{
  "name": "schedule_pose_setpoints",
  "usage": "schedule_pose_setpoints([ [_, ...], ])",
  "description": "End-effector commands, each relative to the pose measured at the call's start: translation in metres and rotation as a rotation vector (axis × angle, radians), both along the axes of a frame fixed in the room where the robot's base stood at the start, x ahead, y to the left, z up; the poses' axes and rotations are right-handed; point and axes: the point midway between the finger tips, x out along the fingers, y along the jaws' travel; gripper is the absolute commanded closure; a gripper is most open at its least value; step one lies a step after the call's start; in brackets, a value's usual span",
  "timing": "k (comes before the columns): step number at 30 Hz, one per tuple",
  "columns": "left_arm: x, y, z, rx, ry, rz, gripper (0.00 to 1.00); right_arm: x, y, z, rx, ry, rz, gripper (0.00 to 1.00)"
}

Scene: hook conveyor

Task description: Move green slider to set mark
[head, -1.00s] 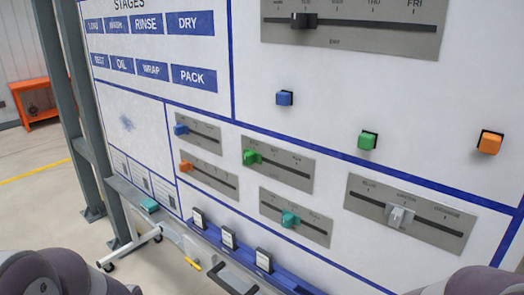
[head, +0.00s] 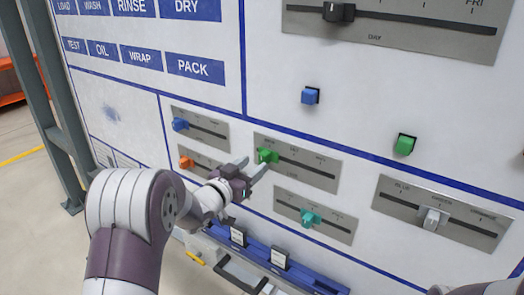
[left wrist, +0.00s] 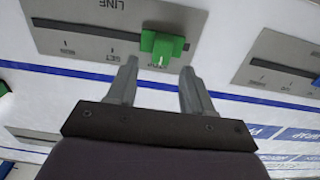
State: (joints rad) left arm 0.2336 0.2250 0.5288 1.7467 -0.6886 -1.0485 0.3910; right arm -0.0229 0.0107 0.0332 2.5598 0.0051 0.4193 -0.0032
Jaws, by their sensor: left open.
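The green slider (head: 268,155) is a small green knob on a grey scale plate (head: 318,176) on the white board. It sits at the left end of its dark slot. My left gripper (head: 251,167) is open just in front of it, its fingers pointing at the board. In the left wrist view, the green slider (left wrist: 163,46) shows just beyond the gap between the open fingertips (left wrist: 160,66), and the scale plate (left wrist: 95,28) appears upside down. I cannot tell whether the fingers touch the knob. My right gripper is out of view.
Nearby are the blue slider (head: 180,125), orange slider (head: 186,161) and teal slider (head: 310,217). A grey slider (head: 431,217) is at right. A blue button (head: 310,96) and green button (head: 404,144) stick out above. A blue rail (head: 300,276) runs below.

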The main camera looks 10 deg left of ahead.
Motion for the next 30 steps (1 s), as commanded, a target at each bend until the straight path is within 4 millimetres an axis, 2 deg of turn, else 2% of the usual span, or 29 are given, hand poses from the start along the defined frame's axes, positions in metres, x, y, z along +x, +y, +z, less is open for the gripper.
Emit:
schedule_pose_setpoints([
  [1,0.010,-0.004,0.005,-0.001,0.001,-0.002,0.49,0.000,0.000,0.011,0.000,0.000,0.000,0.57],
  [7,0.038,-0.014,0.002,0.001,0.001,0.000,0.49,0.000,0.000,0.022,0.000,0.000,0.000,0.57],
  [18,0.045,-0.016,0.000,0.001,0.000,0.001,0.49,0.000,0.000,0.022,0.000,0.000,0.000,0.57],
  [19,0.045,-0.016,0.000,0.001,0.000,0.001,0.52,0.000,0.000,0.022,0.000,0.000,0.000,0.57],
  [23,0.045,-0.016,0.000,0.001,0.000,0.002,0.94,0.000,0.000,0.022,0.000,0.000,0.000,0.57],
  [24,0.045,-0.016,0.000,0.001,0.000,0.002,1.00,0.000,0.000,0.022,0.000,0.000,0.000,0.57],
  [30,0.045,-0.017,0.001,0.001,-0.003,0.002,1.00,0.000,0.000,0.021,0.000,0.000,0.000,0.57],
])
